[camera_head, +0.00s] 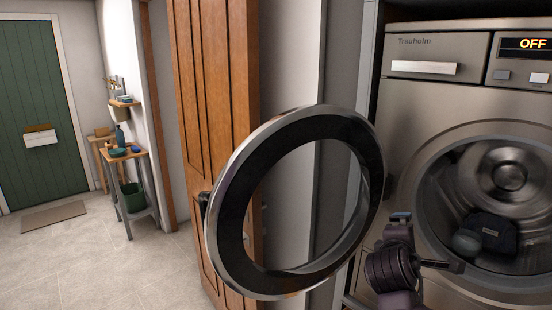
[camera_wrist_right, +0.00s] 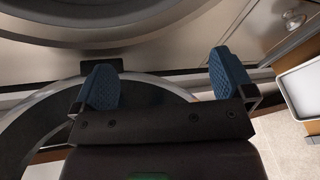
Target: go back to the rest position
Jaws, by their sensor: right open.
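My right gripper (camera_head: 428,241) is in front of the washing machine (camera_head: 438,105), at the lower left of its round opening. It is open and empty. In the right wrist view its two blue finger pads (camera_wrist_right: 167,80) stand wide apart, with nothing between them. The machine's round door (camera_head: 233,215) is swung open to the left, and its ring also shows behind the fingers in the wrist view (camera_wrist_right: 40,125). Inside the drum (camera_head: 510,176) lie a dark item (camera_head: 492,230) and a grey rounded item (camera_head: 466,242). My left gripper is not in view.
The machine's display (camera_head: 531,43) reads OFF. A wooden door (camera_head: 215,90) stands behind the open ring. At the far left are a green door (camera_head: 40,95), a mat (camera_head: 53,217) and a small side table (camera_head: 125,153). The tiled floor there is clear.

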